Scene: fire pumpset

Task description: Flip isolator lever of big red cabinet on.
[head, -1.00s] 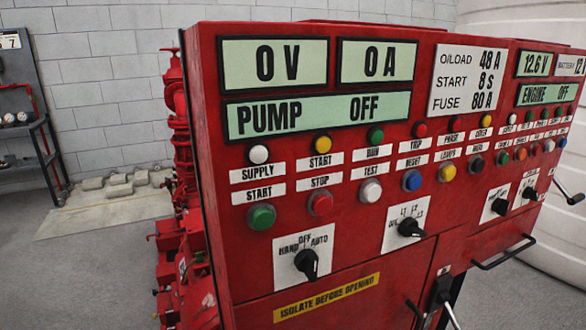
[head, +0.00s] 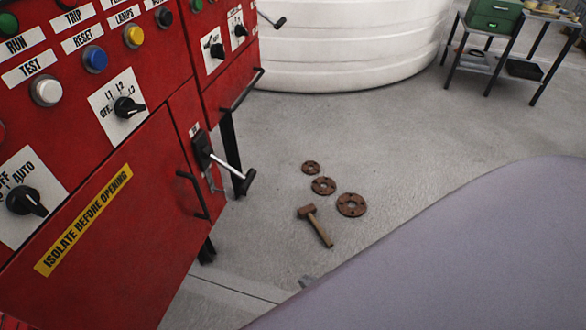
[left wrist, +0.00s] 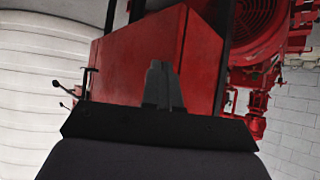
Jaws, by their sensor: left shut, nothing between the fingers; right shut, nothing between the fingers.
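The big red cabinet (head: 140,240) fills the left of the head view. Its isolator lever (head: 228,168) is a pale rod with a black grip, sticking out to the lower right from a black mount (head: 203,150) beside the cabinet's black door handle. No gripper touches the lever. In the left wrist view my left gripper (left wrist: 163,85) is shut and empty, with red cabinet panels (left wrist: 135,60) beyond it.
A wooden mallet (head: 316,225) and three rusty flanges, one of them large (head: 351,205), lie on the floor right of the cabinet. A white tank (head: 350,45) stands behind. A table (head: 500,68) with a green box is at far right.

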